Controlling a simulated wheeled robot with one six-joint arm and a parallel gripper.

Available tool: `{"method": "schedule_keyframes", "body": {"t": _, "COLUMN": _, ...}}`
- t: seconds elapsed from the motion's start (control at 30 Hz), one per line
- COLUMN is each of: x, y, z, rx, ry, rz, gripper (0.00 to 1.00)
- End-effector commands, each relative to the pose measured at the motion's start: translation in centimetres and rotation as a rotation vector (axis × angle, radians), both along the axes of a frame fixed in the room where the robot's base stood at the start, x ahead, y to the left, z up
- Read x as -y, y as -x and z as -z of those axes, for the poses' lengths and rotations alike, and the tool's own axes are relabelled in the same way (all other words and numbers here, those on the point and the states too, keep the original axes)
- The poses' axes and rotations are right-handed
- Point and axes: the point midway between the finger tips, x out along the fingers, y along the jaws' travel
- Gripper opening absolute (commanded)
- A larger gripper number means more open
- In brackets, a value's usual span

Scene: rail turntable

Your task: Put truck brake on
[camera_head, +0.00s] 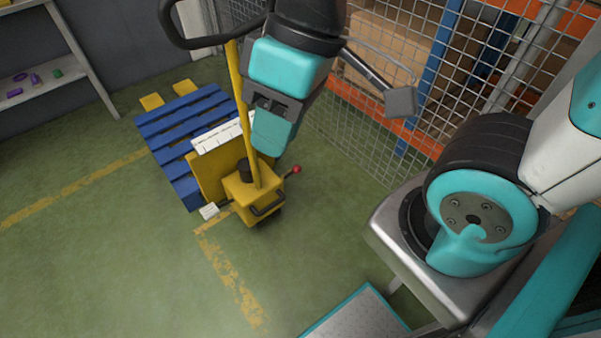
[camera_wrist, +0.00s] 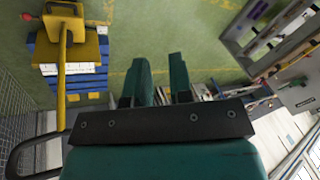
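The yellow pallet truck (camera_head: 240,188) stands on the green floor with its forks under a blue pallet (camera_head: 190,130). Its tiller (camera_head: 241,105) rises to a black loop handle. A short lever with a red knob (camera_head: 295,169) sticks out at the right of the truck, and a small whitish pedal (camera_head: 209,211) sits low at its left. I cannot tell which is the brake. My gripper (camera_head: 272,132) hangs above and near the tiller, apart from the lever. In the wrist view my gripper (camera_wrist: 160,76) is open and empty, with the truck (camera_wrist: 64,40) at upper left.
A wire mesh fence (camera_head: 345,110) with orange and blue racking behind it stands at the right. A grey shelf (camera_head: 45,85) with small coloured items is at the far left. The green floor (camera_head: 110,255) in front and left of the truck is clear.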

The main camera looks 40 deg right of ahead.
Motion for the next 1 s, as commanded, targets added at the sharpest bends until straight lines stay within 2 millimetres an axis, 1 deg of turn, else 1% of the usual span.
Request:
{"method": "schedule_keyframes", "body": {"t": 0.03, "x": 0.0, "y": -0.4, "z": 1.3, "rx": -0.003, "ry": -0.006, "rz": 0.024, "gripper": 0.09}}
{"method": "schedule_keyframes", "body": {"t": 0.07, "x": 0.1, "y": -0.7, "z": 2.0, "rx": -0.004, "ry": -0.011, "rz": 0.042, "gripper": 0.02}}
{"method": "schedule_keyframes", "body": {"t": 0.1, "x": 0.1, "y": -1.3, "z": 3.1, "rx": -0.004, "ry": -0.02, "rz": 0.074, "gripper": 0.0}}
{"method": "schedule_keyframes", "body": {"t": 0.17, "x": 0.2, "y": -2.3, "z": 5.1, "rx": -0.006, "ry": -0.038, "rz": 0.134, "gripper": 0.0}}
{"method": "schedule_keyframes", "body": {"t": 0.2, "x": 0.3, "y": -3.1, "z": 6.6, "rx": -0.006, "ry": -0.052, "rz": 0.18, "gripper": 0.0}}
{"method": "schedule_keyframes", "body": {"t": 0.27, "x": 0.5, "y": -4.5, "z": 8.9, "rx": -0.005, "ry": -0.076, "rz": 0.258, "gripper": 0.0}}
{"method": "schedule_keyframes", "body": {"t": 0.3, "x": 0.7, "y": -5.4, "z": 10.4, "rx": -0.007, "ry": -0.092, "rz": 0.313, "gripper": 0.0}}
{"method": "schedule_keyframes", "body": {"t": 0.47, "x": 1.9, "y": -9.0, "z": 16.4, "rx": -0.005, "ry": -0.16, "rz": 0.527, "gripper": 0.0}}
{"method": "schedule_keyframes", "body": {"t": 0.6, "x": 3.5, "y": -12.0, "z": 21.6, "rx": 0.001, "ry": -0.221, "rz": 0.715, "gripper": 0.0}}
{"method": "schedule_keyframes", "body": {"t": 0.77, "x": 5.9, "y": -15.1, "z": 27.6, "rx": 0.007, "ry": -0.292, "rz": 0.927, "gripper": 0.0}}
{"method": "schedule_keyframes", "body": {"t": 0.8, "x": 6.6, "y": -15.8, "z": 29.1, "rx": 0.011, "ry": -0.311, "rz": 0.981, "gripper": 0.0}}
{"method": "schedule_keyframes", "body": {"t": 0.87, "x": 7.7, "y": -16.9, "z": 31.4, "rx": 0.015, "ry": -0.338, "rz": 1.061, "gripper": 0.0}}
{"method": "schedule_keyframes", "body": {"t": 1.0, "x": 10.5, "y": -19.0, "z": 36.8, "rx": 0.029, "ry": -0.405, "rz": 1.246, "gripper": 0.0}}
